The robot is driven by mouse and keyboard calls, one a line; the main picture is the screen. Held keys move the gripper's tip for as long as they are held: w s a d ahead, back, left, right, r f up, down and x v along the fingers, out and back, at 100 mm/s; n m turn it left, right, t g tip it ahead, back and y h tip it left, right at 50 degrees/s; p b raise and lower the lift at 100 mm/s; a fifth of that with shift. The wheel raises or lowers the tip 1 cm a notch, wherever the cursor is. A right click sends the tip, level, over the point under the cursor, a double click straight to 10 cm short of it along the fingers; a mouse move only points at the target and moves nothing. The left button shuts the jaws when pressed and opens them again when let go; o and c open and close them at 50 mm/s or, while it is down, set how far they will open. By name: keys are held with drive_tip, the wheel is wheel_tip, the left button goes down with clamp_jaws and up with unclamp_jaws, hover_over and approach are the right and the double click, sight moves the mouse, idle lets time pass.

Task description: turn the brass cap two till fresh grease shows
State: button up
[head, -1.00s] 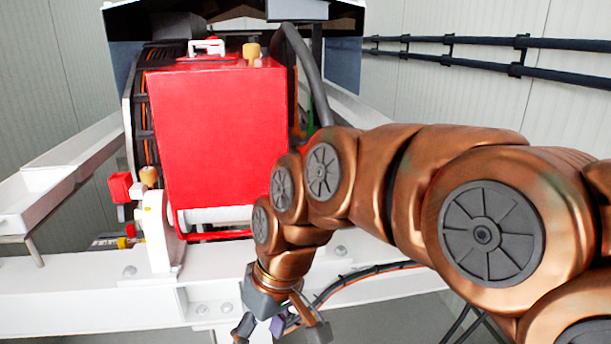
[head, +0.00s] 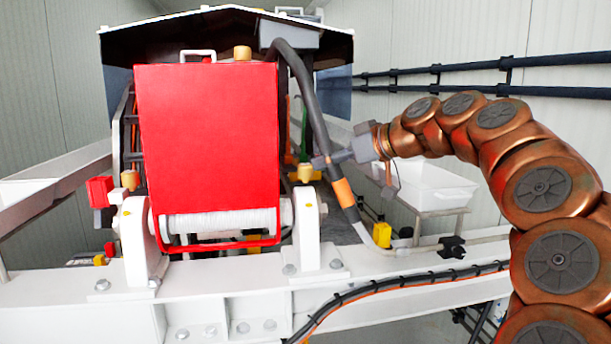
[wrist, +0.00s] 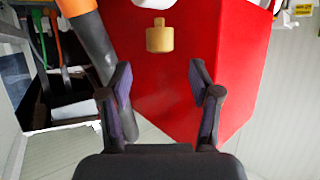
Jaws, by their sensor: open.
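Three brass-coloured caps show in the head view: one on top of the red box (head: 242,53), one at the left (head: 130,180), and one above the right white bearing block (head: 305,172). I see no numbers on them. My gripper (head: 325,161) is just right of the right cap, at about its height. In the wrist view my open, empty gripper (wrist: 160,76) faces a brass cap (wrist: 160,37), which looks like that right one. It appears between the fingers, beyond the tips and apart from them. I cannot tell whether grease shows.
The red box (head: 205,140) stands left of my gripper. A thick dark hose (head: 312,95) with an orange sleeve (head: 343,192) runs close by my fingers. A white tub (head: 432,186) stands behind my arm. A white beam (head: 215,290) crosses the front.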

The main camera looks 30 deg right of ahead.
sight(311, 167)
drive_tip(key=shift+p+x, duration=0.75)
drive_tip(key=shift+x, duration=3.15)
drive_tip(key=shift+c, duration=0.2)
drive_tip(key=c, duration=1.1)
drive_tip(key=shift+f+m+h+b, duration=0.1)
drive_tip(key=shift+m+h+b, duration=0.3)
drive_tip(key=shift+h, duration=0.1)
